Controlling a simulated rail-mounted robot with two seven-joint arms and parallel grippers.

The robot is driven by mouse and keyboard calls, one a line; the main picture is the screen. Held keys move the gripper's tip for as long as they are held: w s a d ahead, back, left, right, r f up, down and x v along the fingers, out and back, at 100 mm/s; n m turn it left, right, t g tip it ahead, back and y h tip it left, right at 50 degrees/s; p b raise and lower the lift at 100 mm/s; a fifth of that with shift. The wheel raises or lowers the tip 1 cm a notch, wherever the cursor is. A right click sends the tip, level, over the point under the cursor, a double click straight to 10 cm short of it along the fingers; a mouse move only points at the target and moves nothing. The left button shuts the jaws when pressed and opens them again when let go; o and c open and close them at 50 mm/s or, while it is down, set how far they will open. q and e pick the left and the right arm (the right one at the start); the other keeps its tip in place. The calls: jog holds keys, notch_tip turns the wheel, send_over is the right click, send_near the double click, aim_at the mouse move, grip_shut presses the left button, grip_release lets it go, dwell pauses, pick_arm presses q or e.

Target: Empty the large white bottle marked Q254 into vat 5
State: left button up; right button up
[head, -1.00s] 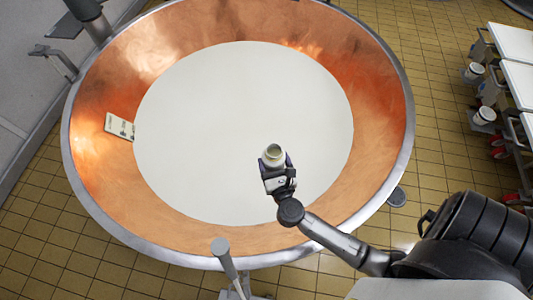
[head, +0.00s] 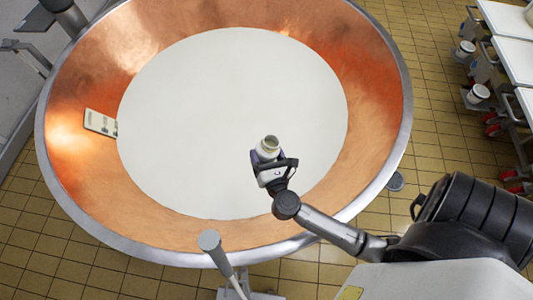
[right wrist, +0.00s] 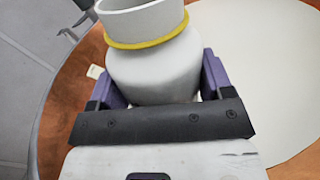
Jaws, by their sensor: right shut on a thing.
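A large copper vat (head: 90,185) with a grey metal rim holds a wide pool of white liquid (head: 230,110). My right gripper (head: 268,155) is above the liquid, inside the rim in the head view. It is shut on a white bottle (head: 268,146), which shows larger in the right wrist view (right wrist: 155,65). The bottle's mouth is open, with a yellow ring below the neck in the wrist view. The bottle looks upright or only slightly tilted. No Q254 marking or vat number can be read. My left gripper is not in view.
A small pale panel with dark marks (head: 100,122) sits on the vat's left inner wall. A grey post (head: 212,245) stands at the near rim. White-topped carts (head: 510,60) with small white containers (head: 478,94) stand at right. The tiled floor (head: 440,130) between is mostly clear.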

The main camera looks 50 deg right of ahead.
aim_at(265, 151)
jog(key=shift+f+m+b, duration=0.6)
jog(key=shift+f+b, duration=0.8)
jog(key=shift+b, duration=0.15)
jog(key=m+b, duration=0.1)
jog(key=a+m+b, duration=0.1)
jog(key=m+b, duration=0.1)
jog(key=b, duration=0.1)
jog(key=shift+w+a+f+m, duration=0.2)
jog(key=shift+w+f+m, duration=0.15)
jog(key=shift+w+m, duration=0.05)
jog(key=shift+a+m+b, duration=0.1)
jog(key=shift+m+b, duration=0.25)
jog(key=shift+m, duration=0.15)
jog(key=shift+w+a+r+m+b, duration=0.1)
jog(key=shift+r+m+b, duration=0.3)
jog(key=shift+m, duration=0.3)
notch_tip(265, 151, up, 4)
jog(key=m+b, duration=0.2)
jog(key=m, duration=0.4)
jog(key=shift+f, duration=0.15)
jog(key=r+m, duration=0.1)
jog(key=r+m+b, duration=0.1)
jog(key=m, duration=0.1)
jog(key=shift+s+d+r, duration=0.2)
jog(key=shift+d+r, duration=0.1)
jog(key=shift+d, duration=0.05)
jog(key=shift+s+d+r+m, duration=0.1)
jog(key=shift+d+r+m, duration=0.1)
jog(key=shift+r+m, duration=0.5)
jog(key=shift+f, duration=0.1)
